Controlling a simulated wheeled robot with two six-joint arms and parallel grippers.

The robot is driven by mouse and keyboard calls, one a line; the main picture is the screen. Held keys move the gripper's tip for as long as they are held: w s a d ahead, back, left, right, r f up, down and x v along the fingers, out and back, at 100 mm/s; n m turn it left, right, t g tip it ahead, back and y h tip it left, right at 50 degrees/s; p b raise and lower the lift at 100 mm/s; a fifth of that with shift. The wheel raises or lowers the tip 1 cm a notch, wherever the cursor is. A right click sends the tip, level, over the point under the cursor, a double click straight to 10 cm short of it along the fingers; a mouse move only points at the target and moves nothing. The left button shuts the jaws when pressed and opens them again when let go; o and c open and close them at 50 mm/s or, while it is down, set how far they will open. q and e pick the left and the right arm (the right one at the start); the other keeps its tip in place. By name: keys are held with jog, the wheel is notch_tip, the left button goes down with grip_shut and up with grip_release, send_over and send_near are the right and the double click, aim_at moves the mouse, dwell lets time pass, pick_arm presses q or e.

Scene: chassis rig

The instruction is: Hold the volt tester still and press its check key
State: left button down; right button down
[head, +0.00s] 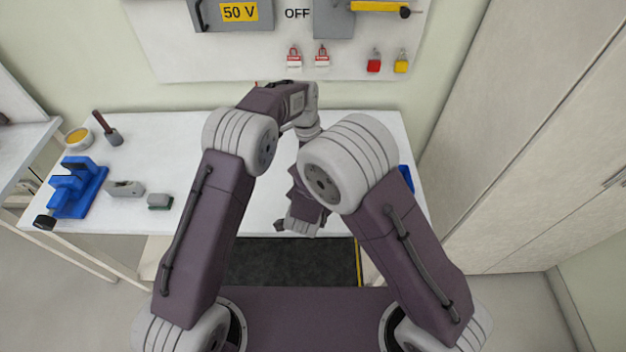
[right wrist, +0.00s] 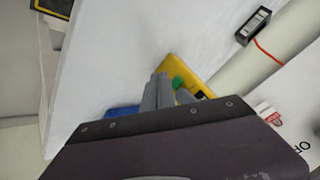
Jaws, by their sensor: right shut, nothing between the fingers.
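The volt tester appears to be the yellow body (right wrist: 199,74) in the right wrist view, with a green key on it and dark and grey parts at its lower end. My right gripper (right wrist: 160,82) is shut and empty. Its grey fingertips show just left of the green key; I cannot tell whether they touch. The tester is hidden in the head view.
On the left of the white table (head: 245,205) are a blue vise (head: 75,190), small grey blocks, a dark-red-handled tool (head: 106,128) and a round yellow-topped pot (head: 78,138). A blue item (head: 406,178) lies at the right. The wall panel (head: 180,55) carries padlocks.

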pick_arm(q)
jog(key=shift+f, duration=0.1)
pick_arm(e)
jog(key=shift+s, duration=2.1)
pick_arm(q)
jog(key=c, duration=0.9)
grip_release()
jog(key=shift+w, duration=0.1)
pick_arm(e)
jog(key=shift+w, duration=0.1)
pick_arm(q)
jog(key=r, duration=0.4)
jog(key=a+r, duration=0.1)
jog(key=r, duration=0.7)
jog(key=shift+a, duration=0.25)
